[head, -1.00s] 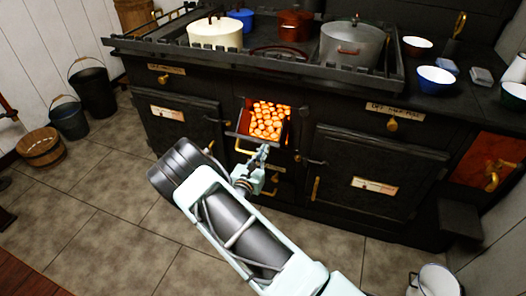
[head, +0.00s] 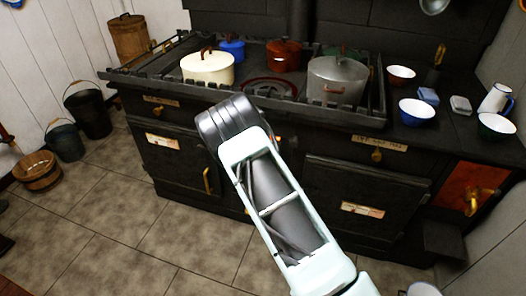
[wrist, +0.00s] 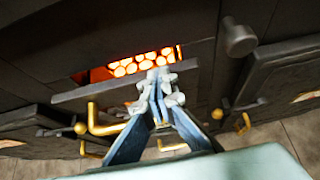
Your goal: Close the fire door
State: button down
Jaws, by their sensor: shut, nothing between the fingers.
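The fire door (wrist: 100,98) is a dark panel with an L-shaped brass handle (wrist: 105,122), in the middle of the wrist view. It stands part-way open, and glowing coals (wrist: 128,66) show above its upper edge. My gripper (wrist: 161,82) is shut and empty. Its fingertips are at the door, overlapping its upper edge in view; I cannot tell whether they touch it. In the head view my arm hides the door and my gripper; only a small orange glow shows beside the arm.
The black range (head: 330,150) carries a cream pot (head: 208,68), a grey pot (head: 335,85) and other pots behind a rail. A dark knob (wrist: 240,40) sticks out right of the opening. Buckets (head: 88,112) stand at the left. The tiled floor (head: 120,215) in front is clear.

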aim_at(272, 135)
jog(key=shift+w+d+r, duration=0.1)
jog(key=shift+w+d, duration=0.25)
jog(key=shift+w, duration=0.5)
jog(key=shift+w+d+r, duration=0.1)
jog(key=shift+w+d, duration=0.2)
jog(key=shift+w, duration=0.5)
jog(key=shift+a, duration=0.1)
